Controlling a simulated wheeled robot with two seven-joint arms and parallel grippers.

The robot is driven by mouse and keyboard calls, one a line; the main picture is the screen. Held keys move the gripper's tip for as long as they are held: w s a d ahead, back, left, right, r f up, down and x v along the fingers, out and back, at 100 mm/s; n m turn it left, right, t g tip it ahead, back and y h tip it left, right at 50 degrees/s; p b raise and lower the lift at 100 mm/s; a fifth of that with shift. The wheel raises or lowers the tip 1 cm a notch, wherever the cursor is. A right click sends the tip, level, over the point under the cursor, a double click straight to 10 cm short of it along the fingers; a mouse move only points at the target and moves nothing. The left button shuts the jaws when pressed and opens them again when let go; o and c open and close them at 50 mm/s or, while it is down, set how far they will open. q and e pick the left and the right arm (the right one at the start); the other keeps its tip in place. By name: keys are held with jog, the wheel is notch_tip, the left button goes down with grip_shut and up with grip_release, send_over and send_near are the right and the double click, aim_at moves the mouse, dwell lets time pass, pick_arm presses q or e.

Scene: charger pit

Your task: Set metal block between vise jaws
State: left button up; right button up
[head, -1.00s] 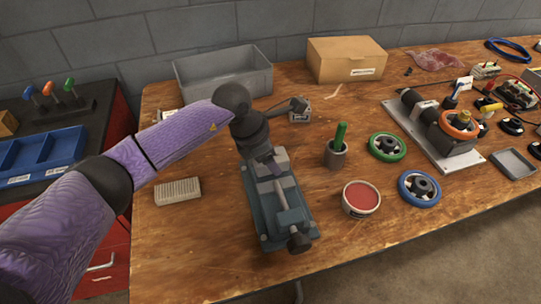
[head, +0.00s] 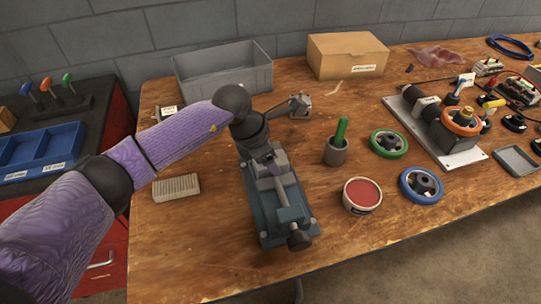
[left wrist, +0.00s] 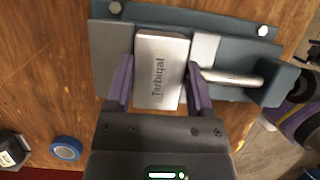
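The blue-grey vise (head: 283,228) is on the bench in the middle of the head view, its handle toward the near edge. In the left wrist view the metal block (left wrist: 161,70), silver with lettering, lies between the fixed vise jaw on the left and the movable jaw (left wrist: 205,50) on the right. My left gripper (head: 272,165) is at the vise from above. Its two purple fingers (left wrist: 161,82) are at the block's two sides and look closed against it. The block's underside is hidden. My right gripper is not in view.
Right of the vise are a grey cup with a green stick (head: 336,152), a red-topped tin (head: 362,195), and green (head: 388,143) and blue (head: 421,186) handwheels. A ribbed pale block (head: 176,188) lies left. A grey bin (head: 222,75) and cardboard box (head: 346,56) stand behind.

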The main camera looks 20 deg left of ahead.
aim_at(255, 173)
pick_arm(q)
jog(key=shift+o, duration=0.7)
jog(key=shift+r, duration=0.1)
jog(key=p+v, duration=0.3)
jog(key=v, duration=0.6)
jog(key=shift+r+p, duration=0.35)
jog(key=shift+a, duration=0.1)
